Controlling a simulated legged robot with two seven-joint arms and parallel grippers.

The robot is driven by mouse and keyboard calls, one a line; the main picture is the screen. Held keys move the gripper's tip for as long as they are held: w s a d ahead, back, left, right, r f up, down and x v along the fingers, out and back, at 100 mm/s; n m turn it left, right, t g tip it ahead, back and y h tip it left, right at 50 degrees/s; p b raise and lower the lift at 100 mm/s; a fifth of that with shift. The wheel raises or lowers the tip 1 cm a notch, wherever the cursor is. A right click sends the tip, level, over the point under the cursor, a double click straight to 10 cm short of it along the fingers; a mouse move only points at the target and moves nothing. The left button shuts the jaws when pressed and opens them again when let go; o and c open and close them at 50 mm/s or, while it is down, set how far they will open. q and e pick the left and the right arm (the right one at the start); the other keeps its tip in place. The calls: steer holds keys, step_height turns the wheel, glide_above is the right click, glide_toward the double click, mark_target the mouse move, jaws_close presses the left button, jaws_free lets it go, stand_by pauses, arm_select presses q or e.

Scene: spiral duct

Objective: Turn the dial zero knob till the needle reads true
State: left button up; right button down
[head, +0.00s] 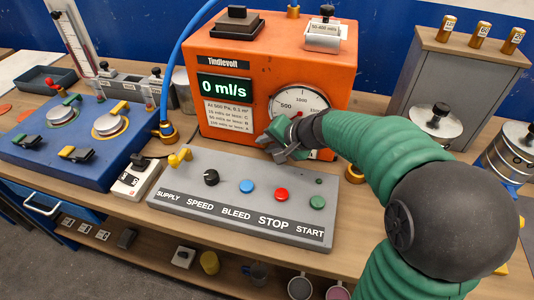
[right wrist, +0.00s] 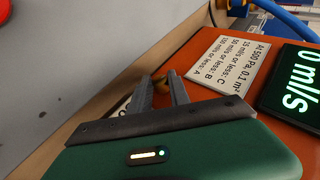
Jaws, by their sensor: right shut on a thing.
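The orange Tindlevolt box (head: 235,45) stands at the back of the bench. Its round white dial (head: 298,98) is marked 500, 1000 and 1500; my right arm hides its lower part, and I cannot read the needle. My right gripper (head: 272,140) is at the lower front of the box, just below the dial. In the right wrist view its two fingers (right wrist: 161,92) are close together against a small brass knob (right wrist: 160,76), mostly hidden between them. The green display (head: 223,87) reads 0 ml/s. My left gripper is not in view.
A grey control panel (head: 215,215) with a black speed knob and coloured buttons lies in front of the box. A blue unit (head: 75,140) stands left, with a blue hose (head: 178,60) nearby. A grey cabinet (head: 455,80) and metal canisters stand right.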

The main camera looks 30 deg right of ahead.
stand_by(0.4)
steer(key=c, duration=1.2)
jaws_free()
steer(key=shift+d, duration=0.1)
steer(key=shift+c, duration=0.2)
steer(key=p+v, duration=0.7)
steer(key=v, duration=0.9)
steer(key=shift+s, duration=0.35)
steer(key=shift+d+r, duration=0.1)
